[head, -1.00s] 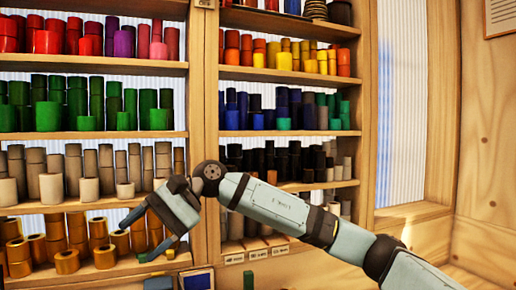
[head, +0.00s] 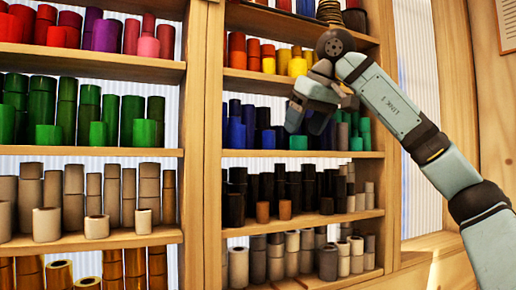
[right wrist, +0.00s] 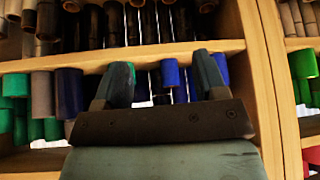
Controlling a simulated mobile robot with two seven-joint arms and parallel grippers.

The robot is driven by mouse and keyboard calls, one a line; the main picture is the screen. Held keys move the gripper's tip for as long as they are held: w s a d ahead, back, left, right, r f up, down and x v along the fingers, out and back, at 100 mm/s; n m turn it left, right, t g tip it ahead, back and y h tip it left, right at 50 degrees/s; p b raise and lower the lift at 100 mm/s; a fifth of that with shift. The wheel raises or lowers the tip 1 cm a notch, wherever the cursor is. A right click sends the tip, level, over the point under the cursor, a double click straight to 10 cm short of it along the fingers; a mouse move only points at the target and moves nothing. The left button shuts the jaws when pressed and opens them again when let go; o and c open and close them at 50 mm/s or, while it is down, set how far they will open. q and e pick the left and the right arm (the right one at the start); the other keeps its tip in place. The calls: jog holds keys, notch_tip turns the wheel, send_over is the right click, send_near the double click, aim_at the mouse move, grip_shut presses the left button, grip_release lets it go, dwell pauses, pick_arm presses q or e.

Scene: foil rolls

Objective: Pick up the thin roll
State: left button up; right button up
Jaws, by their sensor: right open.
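My right gripper (head: 306,118) is open, in front of the blue row on the right-hand shelves in the head view. Its two fingers also show in the right wrist view (right wrist: 164,78), spread apart with nothing between them. Behind them stand blue rolls (right wrist: 171,72) and a bright gap; that view is upside down. The row holds blue rolls (head: 236,132) and green rolls (head: 364,128), partly hidden by the gripper. Rolls of several widths stand on every shelf, and I cannot tell which one is the thin roll. My left gripper is not in view.
A wooden upright (head: 203,120) divides the two shelf units. A shelf board (head: 300,154) runs under the blue row, with black rolls (head: 236,195) below. Red rolls (head: 236,50) and yellow rolls (head: 297,64) stand above. A wooden wall (head: 490,120) is at the right.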

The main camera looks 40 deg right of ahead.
aim_at(271, 132)
jog(key=w, duration=0.2)
jog(key=w+p, duration=0.1)
jog(key=w, duration=0.2)
jog(key=w+r+p, duration=0.1)
jog(key=w, duration=0.2)
jog(key=shift+w+d, duration=0.1)
jog(key=shift+d, duration=0.2)
jog(key=w+f, duration=0.1)
jog(key=w+f+p, duration=0.1)
jog(key=w, duration=0.1)
jog(key=shift+w+d, duration=0.15)
jog(key=shift+w, duration=0.05)
jog(key=shift+w+d+f, duration=0.1)
jog(key=shift+w+f, duration=0.1)
jog(key=shift+f, duration=0.25)
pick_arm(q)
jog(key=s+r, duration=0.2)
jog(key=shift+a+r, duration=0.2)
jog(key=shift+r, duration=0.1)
pick_arm(e)
jog(key=shift+s, duration=0.1)
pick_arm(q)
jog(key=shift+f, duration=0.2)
pick_arm(e)
jog(key=c, duration=1)
